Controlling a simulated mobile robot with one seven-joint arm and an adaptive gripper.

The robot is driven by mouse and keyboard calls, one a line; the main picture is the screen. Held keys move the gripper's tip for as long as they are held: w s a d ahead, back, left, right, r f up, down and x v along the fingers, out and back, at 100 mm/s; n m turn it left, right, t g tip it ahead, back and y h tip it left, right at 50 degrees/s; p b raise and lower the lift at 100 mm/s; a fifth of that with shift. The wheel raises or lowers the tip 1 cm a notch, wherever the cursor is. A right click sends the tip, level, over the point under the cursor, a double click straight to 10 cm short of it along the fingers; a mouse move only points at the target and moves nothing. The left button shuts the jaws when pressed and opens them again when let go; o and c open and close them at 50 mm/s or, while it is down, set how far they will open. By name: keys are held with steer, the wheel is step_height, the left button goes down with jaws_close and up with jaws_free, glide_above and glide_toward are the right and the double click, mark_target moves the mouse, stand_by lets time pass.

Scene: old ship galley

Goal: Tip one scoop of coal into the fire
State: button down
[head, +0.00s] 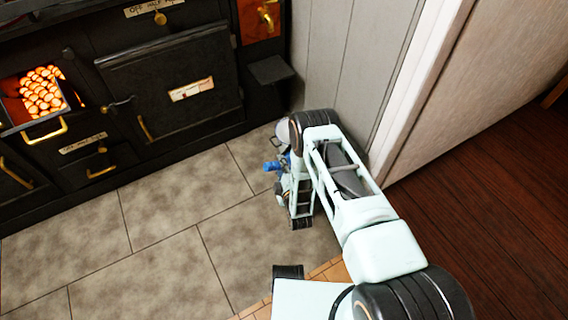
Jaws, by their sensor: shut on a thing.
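The fire (42,92) glows orange in an open firebox at the left of the black stove (170,75). My gripper (281,170) is low over the tiled floor by the stove's right corner, well to the right of the fire. It is shut on the scoop, of which a small blue part (271,165) shows at its left. A pale grey rounded piece (283,131) shows just behind, partly covered by my arm; I cannot tell if it is the scoop's bowl. Whether the scoop holds coal is hidden.
Brass handles (47,131) stick out from the stove front, and a small dark ledge (271,69) juts from its right side. A grey panelled wall (345,65) stands close behind my arm. The tiled floor (165,210) in front of the stove is clear.

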mark_target(268, 164)
steer(key=shift+s+a+r+p, duration=0.45)
steer(key=shift+a+r, duration=0.2)
steer(key=shift+s+a+r+p, duration=0.4)
steer(key=shift+a+r+p, duration=0.05)
steer(key=shift+a+r, duration=0.25)
steer(key=shift+s+a+r+p, duration=0.45)
steer(key=shift+a+r, duration=0.15)
steer(key=shift+a, duration=0.05)
